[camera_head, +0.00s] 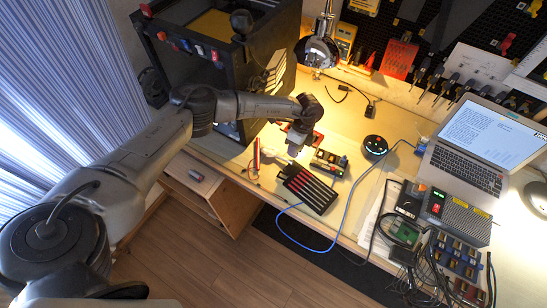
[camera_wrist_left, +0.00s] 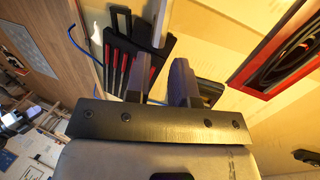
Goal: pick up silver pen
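My left gripper (camera_head: 294,150) reaches down over the front part of the workbench, just behind a black slotted tray (camera_head: 312,193) with red strips. In the left wrist view its two fingers (camera_wrist_left: 160,82) are apart, with nothing seen between them. The same black tray (camera_wrist_left: 120,50) lies beyond the fingertips there. A pale, silvery rod (camera_wrist_left: 160,22), possibly the silver pen, lies beside the tray, ahead of the fingers and apart from them. In the head view a pale slim thing (camera_head: 270,153) shows left of the gripper; I cannot tell if it is the pen. My right gripper is not in view.
A multimeter-like device (camera_head: 328,161) lies right of the gripper. A blue cable (camera_head: 345,215) crosses the bench front. A laptop (camera_head: 475,150), a power supply (camera_head: 455,214) and a black round speaker (camera_head: 375,146) stand to the right. A dark open cabinet (camera_head: 215,80) stands behind my left arm.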

